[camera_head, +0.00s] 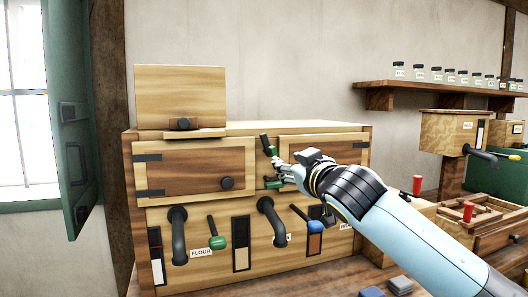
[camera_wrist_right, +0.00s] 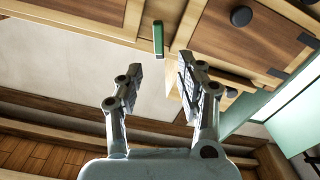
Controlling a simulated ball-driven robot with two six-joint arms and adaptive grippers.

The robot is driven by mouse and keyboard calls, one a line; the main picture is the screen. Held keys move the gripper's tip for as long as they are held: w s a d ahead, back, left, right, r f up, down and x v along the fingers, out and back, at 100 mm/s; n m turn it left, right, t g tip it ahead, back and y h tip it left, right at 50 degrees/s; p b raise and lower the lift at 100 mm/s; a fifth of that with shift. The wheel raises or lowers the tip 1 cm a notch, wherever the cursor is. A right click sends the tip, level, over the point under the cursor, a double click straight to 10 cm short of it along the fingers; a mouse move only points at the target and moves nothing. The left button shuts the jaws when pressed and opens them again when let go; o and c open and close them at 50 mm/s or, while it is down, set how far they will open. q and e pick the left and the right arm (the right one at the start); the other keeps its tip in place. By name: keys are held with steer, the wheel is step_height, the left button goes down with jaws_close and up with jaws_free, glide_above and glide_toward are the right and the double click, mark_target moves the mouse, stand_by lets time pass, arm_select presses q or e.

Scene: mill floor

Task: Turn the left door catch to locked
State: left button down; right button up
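The left door (camera_head: 190,168) of the wooden cabinet is closed, with black hinges on its left side and a dark round knob. At its right edge is a dark green catch handle (camera_head: 268,146), tilted with its top to the left. A lower green piece (camera_head: 273,184) shows beneath my gripper; I cannot tell if it belongs to the same catch. My right gripper (camera_head: 279,166) is in front of the strip between the doors, hiding part of it. In the right wrist view its fingers (camera_wrist_right: 157,82) are apart and empty, with a green bar (camera_wrist_right: 158,38) beyond them. My left gripper is not in view.
The right door (camera_head: 318,148) is partly behind my right arm. Below are curved black spouts (camera_head: 178,235), a green-knobbed lever (camera_head: 216,235) and a blue-knobbed lever (camera_head: 314,226). A wooden box (camera_head: 180,92) stands on top. A jar shelf (camera_head: 430,86) is at right.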

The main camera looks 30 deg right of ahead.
mark_target(274, 154)
steer(key=p+x, duration=0.1)
steer(key=x, duration=0.9)
steer(key=shift+w+d+p, duration=0.1)
steer(key=shift+w+p, duration=0.3)
jaws_close()
